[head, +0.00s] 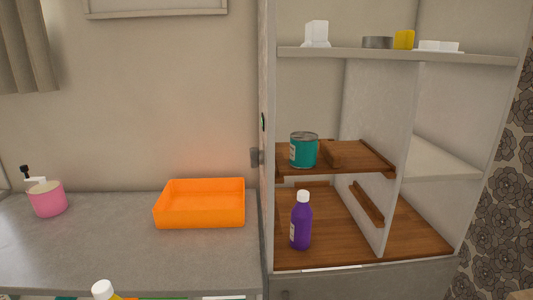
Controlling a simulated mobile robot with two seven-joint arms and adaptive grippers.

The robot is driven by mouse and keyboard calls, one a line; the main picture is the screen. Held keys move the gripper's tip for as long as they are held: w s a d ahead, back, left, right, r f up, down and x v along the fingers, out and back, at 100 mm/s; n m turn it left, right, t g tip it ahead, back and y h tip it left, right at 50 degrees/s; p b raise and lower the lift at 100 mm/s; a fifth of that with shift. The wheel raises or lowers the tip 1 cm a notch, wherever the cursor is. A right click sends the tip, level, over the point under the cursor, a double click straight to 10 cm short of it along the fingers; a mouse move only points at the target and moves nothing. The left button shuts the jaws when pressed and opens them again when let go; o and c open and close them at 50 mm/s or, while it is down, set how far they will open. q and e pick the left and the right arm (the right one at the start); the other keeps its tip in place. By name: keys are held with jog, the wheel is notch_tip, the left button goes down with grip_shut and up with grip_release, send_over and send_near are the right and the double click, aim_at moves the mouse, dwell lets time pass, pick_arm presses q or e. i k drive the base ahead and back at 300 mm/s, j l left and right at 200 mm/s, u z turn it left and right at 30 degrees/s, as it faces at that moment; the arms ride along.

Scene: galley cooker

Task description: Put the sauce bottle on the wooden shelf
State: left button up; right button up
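A purple bottle with a white cap (301,222) stands upright on the brown wooden floor (345,235) of the open cupboard at the right. A small wooden shelf (360,160) sits above and behind it, with a teal can (303,151) on its left part. Another white-capped bottle with some yellow below the cap (103,290) is cut off by the bottom edge at the left. I cannot tell from the labels which bottle holds sauce. Neither of my grippers is in view.
An orange bin (200,218) and a pink mug-like container (47,199) stand on the grey counter (110,240). The top ledge (390,56) bears white items, a grey tin and a yellow block. A white upright divider (400,150) bounds the shelf on the right.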

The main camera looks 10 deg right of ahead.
aim_at(355, 157)
jog(key=k+l+z, duration=0.1)
jog(key=z, duration=0.95)
